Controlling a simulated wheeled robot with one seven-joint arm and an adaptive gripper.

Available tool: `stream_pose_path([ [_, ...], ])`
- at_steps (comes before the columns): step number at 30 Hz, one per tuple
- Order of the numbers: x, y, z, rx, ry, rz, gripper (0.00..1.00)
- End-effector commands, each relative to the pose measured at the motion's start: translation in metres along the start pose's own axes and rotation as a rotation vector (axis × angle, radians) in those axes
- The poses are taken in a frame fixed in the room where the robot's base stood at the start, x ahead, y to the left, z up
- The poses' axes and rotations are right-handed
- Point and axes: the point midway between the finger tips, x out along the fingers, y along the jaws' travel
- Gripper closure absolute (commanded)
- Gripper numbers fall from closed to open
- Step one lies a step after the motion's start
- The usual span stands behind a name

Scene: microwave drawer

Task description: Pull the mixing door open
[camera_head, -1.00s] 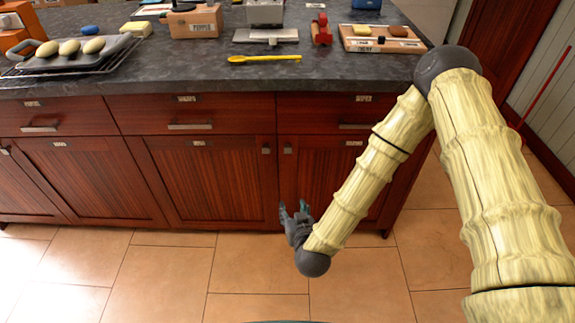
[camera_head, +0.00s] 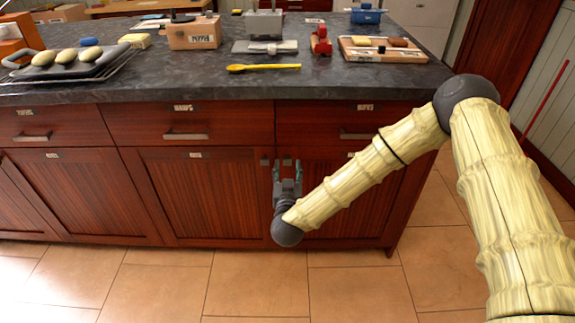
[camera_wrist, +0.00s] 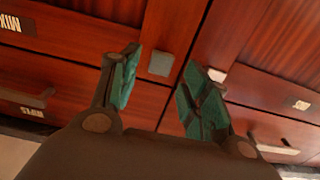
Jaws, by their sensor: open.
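The mixing door (camera_head: 335,210) is the dark red cabinet door on the right in the head view, partly behind my arm. Its label, partly cut off, shows upside down in the wrist view (camera_wrist: 17,25). Its small square grey knob (camera_wrist: 160,65) sits near the edge beside the neighbouring door. My gripper (camera_head: 288,165) is open, with its teal fingers pointing at the cabinet front. In the wrist view the knob appears between the two fingertips. I cannot tell how much depth is left between them. The door is closed.
The neighbouring door (camera_head: 200,200) has its own knob (camera_wrist: 217,73) close by, near my other finger. Drawers with bar handles (camera_head: 186,136) run above the doors. The dark countertop (camera_head: 330,80) overhangs them and holds several objects. The tiled floor (camera_head: 260,280) in front is clear.

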Motion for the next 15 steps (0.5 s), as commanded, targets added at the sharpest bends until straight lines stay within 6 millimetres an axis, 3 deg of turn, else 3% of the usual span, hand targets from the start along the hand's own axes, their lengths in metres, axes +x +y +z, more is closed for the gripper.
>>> stream_pose_path([
  [6, 0.025, 0.0, 0.001, -0.001, 0.0, 0.001, 0.54],
  [15, 0.034, 0.0, 0.001, -0.001, -0.002, -0.001, 0.54],
])
